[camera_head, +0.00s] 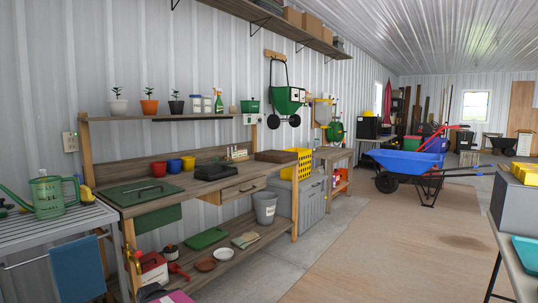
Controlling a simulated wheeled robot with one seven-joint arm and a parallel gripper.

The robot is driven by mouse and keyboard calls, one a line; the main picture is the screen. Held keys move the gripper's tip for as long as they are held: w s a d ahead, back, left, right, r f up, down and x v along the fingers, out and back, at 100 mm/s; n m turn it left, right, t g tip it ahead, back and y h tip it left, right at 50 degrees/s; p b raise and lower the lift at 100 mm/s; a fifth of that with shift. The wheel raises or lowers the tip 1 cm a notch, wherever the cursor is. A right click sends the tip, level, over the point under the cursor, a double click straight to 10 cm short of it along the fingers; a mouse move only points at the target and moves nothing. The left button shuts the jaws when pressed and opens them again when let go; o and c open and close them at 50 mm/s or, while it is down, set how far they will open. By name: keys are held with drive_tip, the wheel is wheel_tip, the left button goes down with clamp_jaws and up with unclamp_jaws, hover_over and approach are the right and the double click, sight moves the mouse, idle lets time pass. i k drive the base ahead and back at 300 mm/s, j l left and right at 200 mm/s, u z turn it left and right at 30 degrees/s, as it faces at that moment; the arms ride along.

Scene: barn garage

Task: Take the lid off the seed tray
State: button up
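A dark green flat lid (138,192) with what looks like a small handle lies level on the left part of the wooden potting bench top. A green bin wall (158,220) shows under the bench top below it. A green tray (206,238) lies on the bench's lower shelf, and no separate lid can be made out on it. A brown shallow box (276,156) sits at the bench's right end. I cannot tell for certain which of these is the seed tray. My gripper is not in view.
Red, yellow and blue pots (174,166) stand behind the green lid. A watering can (48,194) stands on a grey table (50,222) at left. A grey bucket (265,207) sits on the lower shelf. A blue wheelbarrow (405,160) stands farther back. The middle floor (385,235) is clear.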

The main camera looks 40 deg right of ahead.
sight(216, 166)
drive_tip(key=i+l+z, duration=0.6)
drive_tip(key=i+z, duration=0.3)
drive_tip(key=i+l+z, duration=0.1)
drive_tip(key=i, duration=0.5)
drive_tip(key=i+l, duration=0.2)
drive_tip(key=i, duration=0.4)
drive_tip(key=l+z, duration=0.05)
